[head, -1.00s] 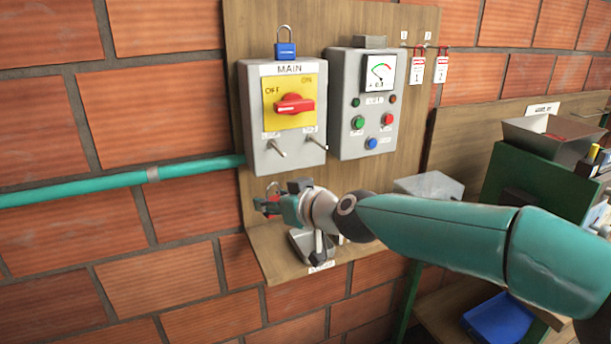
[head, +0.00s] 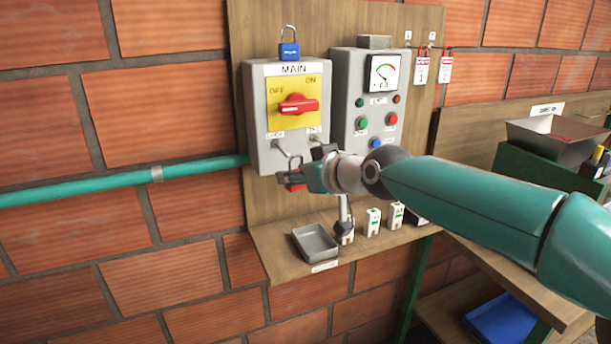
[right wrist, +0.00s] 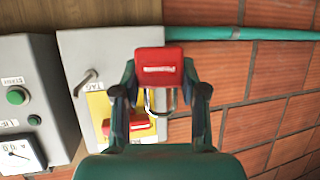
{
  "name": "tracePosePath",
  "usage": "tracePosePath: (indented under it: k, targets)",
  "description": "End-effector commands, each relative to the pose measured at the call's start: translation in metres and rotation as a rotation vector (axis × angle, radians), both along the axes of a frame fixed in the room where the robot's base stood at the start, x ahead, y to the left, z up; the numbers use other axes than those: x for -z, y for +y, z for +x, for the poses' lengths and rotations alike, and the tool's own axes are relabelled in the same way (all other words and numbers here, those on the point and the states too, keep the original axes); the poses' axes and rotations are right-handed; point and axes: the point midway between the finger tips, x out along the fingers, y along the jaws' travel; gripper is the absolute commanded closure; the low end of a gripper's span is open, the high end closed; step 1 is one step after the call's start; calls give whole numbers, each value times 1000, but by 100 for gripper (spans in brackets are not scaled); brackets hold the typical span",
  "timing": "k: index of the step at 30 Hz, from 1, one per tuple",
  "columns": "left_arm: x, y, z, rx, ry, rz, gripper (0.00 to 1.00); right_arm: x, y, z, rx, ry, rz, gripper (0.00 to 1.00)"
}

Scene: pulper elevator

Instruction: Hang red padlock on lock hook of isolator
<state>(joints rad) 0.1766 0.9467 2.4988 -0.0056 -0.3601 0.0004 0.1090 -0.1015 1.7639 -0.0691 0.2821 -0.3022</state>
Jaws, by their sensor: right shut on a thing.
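The isolator (head: 262,150) is a grey box marked MAIN, with a yellow plate and a red rotary handle (head: 298,104). Two metal hooks stick out low on its front: the lock hook (head: 283,150) at left and the tag hook (head: 316,139) at right. My right gripper (head: 302,178) is shut on the red padlock (head: 292,184), just below the lock hook. In the right wrist view, the padlock (right wrist: 160,70) sits between the fingers, its shackle (right wrist: 160,102) showing. The tag hook (right wrist: 86,82) shows there too. I cannot tell whether the shackle touches the lock hook.
A blue padlock (head: 289,49) stands above the isolator. A control box (head: 345,140) is close on the right. The shelf below holds a grey tray (head: 315,243) and several small white items. Red-and-white tags (head: 422,68) hang at upper right. A teal pipe (head: 100,179) runs left.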

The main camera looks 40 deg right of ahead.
Motion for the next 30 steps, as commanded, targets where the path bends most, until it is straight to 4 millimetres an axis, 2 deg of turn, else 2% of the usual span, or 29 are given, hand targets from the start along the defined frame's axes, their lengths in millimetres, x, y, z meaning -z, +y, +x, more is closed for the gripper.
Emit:
tracePosePath:
  k: [24, 30]
  targets:
    - [-10, 0, 0, 0, 0, 0, 60, 4, -12, 48, 2, 0, 0, 100]
    - [-1, 0, 0, 0, 0, 0, 60, 12, -14, 56, 2, -1, -1, 100]
